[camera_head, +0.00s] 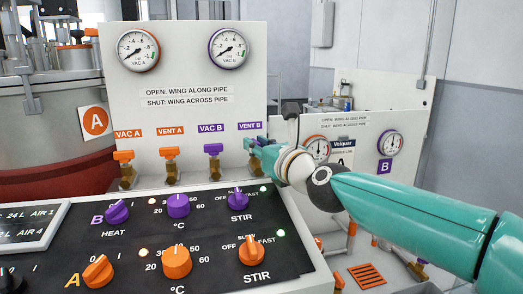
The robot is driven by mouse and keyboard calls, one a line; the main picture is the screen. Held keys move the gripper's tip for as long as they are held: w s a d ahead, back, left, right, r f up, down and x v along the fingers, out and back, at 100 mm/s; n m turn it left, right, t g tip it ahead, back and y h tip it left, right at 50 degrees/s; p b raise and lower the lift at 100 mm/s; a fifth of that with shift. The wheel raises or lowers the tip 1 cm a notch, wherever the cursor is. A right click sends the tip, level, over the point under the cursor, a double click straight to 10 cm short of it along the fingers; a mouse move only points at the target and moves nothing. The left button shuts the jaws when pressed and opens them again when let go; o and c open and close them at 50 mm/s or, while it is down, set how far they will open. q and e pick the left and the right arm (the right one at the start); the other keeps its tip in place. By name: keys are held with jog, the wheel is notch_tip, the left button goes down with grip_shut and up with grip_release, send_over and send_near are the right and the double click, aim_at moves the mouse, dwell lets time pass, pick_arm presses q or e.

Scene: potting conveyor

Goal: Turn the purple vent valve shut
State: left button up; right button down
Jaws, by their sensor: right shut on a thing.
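The purple vent valve (248,143) is under the VENT B label (249,126), at the right end of the row of valves on the white panel. Only a little of its purple wing shows; my gripper covers most of it, so I cannot tell how the wing is turned. My right gripper (254,146) reaches in from the right and is shut on the wing. Its fingertips are small and partly hidden behind the wrist. My left gripper is out of view.
The purple VAC B valve (213,149) is just left of my gripper, with orange VENT A (169,153) and VAC A (123,155) farther left. A black control panel (208,231) with several knobs lies in front. Two gauges sit above.

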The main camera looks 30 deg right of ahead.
jog(key=shift+r, duration=0.1)
dwell(0.8)
jog(key=c, duration=1.3)
grip_release()
jog(key=shift+c, duration=0.2)
jog(key=shift+o, duration=0.6)
jog(key=shift+w, duration=0.15)
jog(key=s, duration=1.2)
jog(key=shift+d, duration=0.1)
